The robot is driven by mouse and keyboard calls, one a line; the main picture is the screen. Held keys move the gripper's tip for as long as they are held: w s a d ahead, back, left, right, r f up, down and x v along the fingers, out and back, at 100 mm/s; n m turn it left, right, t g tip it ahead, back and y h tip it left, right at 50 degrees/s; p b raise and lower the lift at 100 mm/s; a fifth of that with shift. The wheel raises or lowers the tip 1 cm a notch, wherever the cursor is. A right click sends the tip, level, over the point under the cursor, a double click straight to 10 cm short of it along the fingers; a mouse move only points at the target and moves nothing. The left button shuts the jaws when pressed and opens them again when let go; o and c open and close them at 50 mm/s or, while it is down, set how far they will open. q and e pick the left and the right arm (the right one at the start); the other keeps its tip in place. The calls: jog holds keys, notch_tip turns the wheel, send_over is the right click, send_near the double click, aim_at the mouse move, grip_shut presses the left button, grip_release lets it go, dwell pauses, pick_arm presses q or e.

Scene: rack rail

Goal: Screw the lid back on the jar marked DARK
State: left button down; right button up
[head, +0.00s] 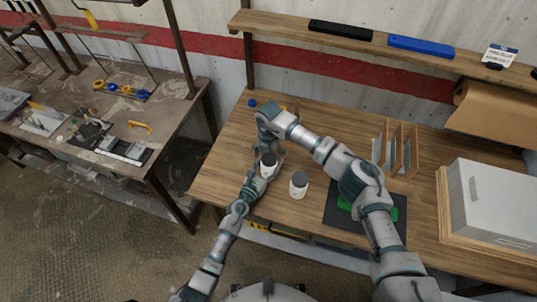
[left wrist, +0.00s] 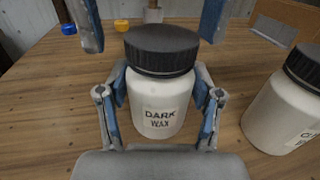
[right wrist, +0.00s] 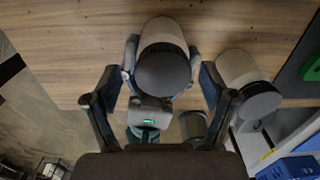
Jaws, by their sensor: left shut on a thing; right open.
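The jar marked DARK WAX (left wrist: 158,110) is white and stands upright on the wooden bench. Its black ribbed lid (left wrist: 160,50) sits on its mouth; I cannot tell how tight it is. My left gripper (left wrist: 160,88) is shut around the jar's body from the near side. It also shows in the head view (head: 262,172). My right gripper (right wrist: 160,85) is open above the jar, its fingers apart on either side of the lid (right wrist: 163,73). In the left wrist view its fingertips hang at the top, beside the lid and not visibly touching it.
A second white jar with a black lid (head: 298,186) stands close on the right; its label is partly cut off. A blue cap (left wrist: 69,29) and a yellow cap (left wrist: 122,25) lie behind. A dark mat (head: 340,213), wooden dividers (head: 400,150) and a grey box (head: 492,205) are further right.

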pick_arm(q)
jog(key=shift+a, duration=0.1)
pick_arm(e)
jog(key=shift+r, duration=2.25)
jog(key=shift+c, duration=0.4)
jog(key=n, duration=0.2)
jog(key=r+n, duration=0.1)
jog(key=n, duration=0.3)
jog(key=r+n, duration=0.1)
jog(key=n, duration=0.6)
jog(key=shift+r+n, duration=0.3)
jog(key=shift+r, duration=0.05)
jog(key=n, duration=0.4)
jog(key=shift+r, duration=0.4)
